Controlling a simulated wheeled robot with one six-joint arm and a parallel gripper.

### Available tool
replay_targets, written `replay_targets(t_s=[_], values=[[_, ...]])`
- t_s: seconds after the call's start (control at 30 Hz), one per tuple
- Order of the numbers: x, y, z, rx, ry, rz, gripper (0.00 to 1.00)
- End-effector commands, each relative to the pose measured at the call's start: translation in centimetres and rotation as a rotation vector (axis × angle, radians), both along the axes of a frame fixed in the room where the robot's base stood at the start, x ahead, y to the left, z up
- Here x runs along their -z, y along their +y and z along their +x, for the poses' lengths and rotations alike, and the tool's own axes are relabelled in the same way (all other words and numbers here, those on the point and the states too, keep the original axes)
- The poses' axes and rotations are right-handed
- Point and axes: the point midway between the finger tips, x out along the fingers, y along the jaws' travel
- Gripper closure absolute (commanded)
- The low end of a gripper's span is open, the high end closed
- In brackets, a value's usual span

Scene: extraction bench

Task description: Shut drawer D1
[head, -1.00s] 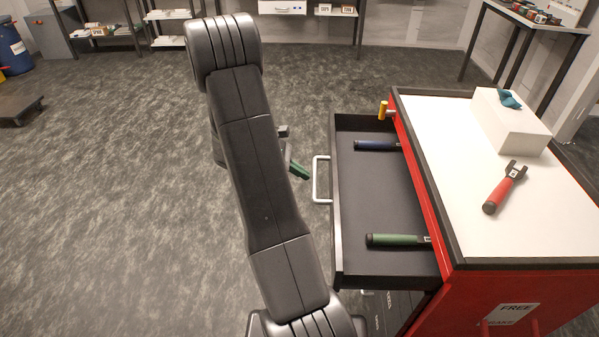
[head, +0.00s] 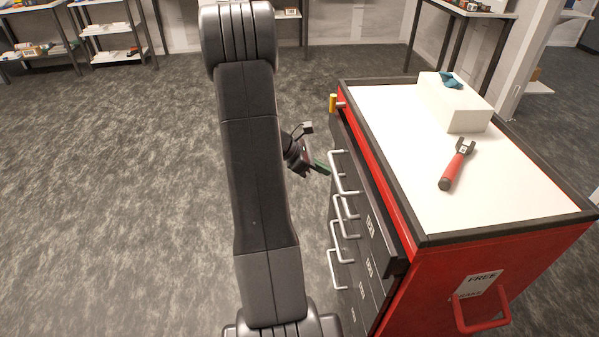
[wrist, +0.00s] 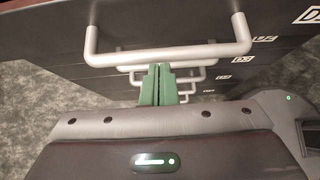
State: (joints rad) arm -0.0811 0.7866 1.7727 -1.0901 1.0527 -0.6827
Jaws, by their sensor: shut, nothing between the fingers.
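The red tool cabinet (head: 480,262) has a stack of dark drawers. Its top drawer (head: 384,232), which I take to be D1, stands only slightly out from the cabinet's front; its inside is almost wholly hidden. Its silver bar handle (head: 343,172) also shows large in the wrist view (wrist: 170,56). My gripper (head: 324,169) has green fingers, shut together and empty, by that handle. In the wrist view the fingers (wrist: 164,84) point at the drawer fronts, just below the nearest bar in the picture. I cannot tell whether they touch it.
Lower drawers with bar handles (head: 336,262) look shut. On the white top lie a red-handled tool (head: 452,170) and a white box (head: 452,105) with a teal item on it. A yellow-ended piece (head: 333,103) sticks out at the far corner. Carpet left of the cabinet is clear.

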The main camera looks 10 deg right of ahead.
Motion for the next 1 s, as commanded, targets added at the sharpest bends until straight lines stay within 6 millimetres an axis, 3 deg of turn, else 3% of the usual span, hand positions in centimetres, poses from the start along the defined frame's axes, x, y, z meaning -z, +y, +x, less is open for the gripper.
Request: replay_targets(t_s=[0.1,0.37,0.83,1.0], values=[[0.1,-1.8,-0.1,0.002,0.0,0.0,1.0],[0.0,-3.7,0.0,0.001,-0.001,-0.001,1.0],[-0.1,-4.0,0.0,0.002,-0.001,-0.003,1.0],[0.2,-3.2,0.0,0.001,-0.001,-0.003,1.0]])
